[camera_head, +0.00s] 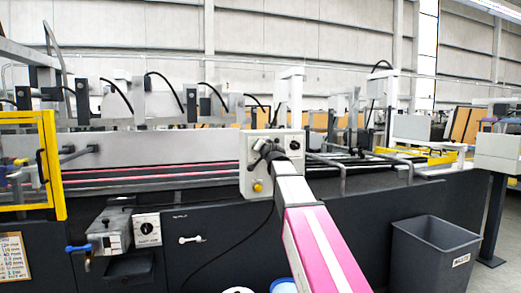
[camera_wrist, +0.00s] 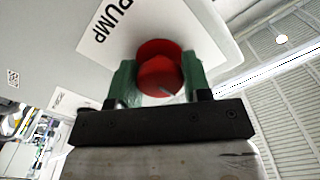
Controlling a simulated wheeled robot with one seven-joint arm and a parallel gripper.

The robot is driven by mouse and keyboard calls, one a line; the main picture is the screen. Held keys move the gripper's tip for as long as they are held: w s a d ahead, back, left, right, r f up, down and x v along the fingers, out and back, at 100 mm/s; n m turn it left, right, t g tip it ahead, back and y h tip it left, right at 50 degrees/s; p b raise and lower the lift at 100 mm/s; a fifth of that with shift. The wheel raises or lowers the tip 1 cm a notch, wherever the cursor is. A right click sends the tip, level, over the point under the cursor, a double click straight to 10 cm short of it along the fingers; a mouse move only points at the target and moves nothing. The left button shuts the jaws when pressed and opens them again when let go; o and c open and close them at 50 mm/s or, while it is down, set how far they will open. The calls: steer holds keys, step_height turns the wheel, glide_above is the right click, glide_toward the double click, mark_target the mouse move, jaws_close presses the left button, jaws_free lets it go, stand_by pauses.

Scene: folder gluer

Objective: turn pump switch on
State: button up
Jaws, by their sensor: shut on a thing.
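The pump switch is a round red knob (camera_wrist: 160,70) on a white panel with the label PUMP (camera_wrist: 108,22), seen tilted in the wrist view. My gripper (camera_wrist: 158,78) has its two green fingers on either side of the red knob, shut on it. In the head view my arm reaches to a light grey control box (camera_head: 247,183) on the machine, and my gripper (camera_head: 268,150) is at its face. The knob is hidden there behind the gripper.
A yellow knob (camera_head: 258,187) sits low on the same box. A grey bin (camera_head: 432,255) stands at the right. A yellow guard frame (camera_head: 55,165) is at the left. A dark machine side runs below, with a blue-handled unit (camera_head: 108,235) at the lower left.

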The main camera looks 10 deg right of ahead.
steer(key=m, duration=0.7)
stand_by(0.7)
steer(key=o, duration=0.9)
steer(key=shift+s, duration=0.15)
steer(key=v, duration=1)
steer(key=shift+s, duration=0.25)
steer(key=shift+f, duration=0.1)
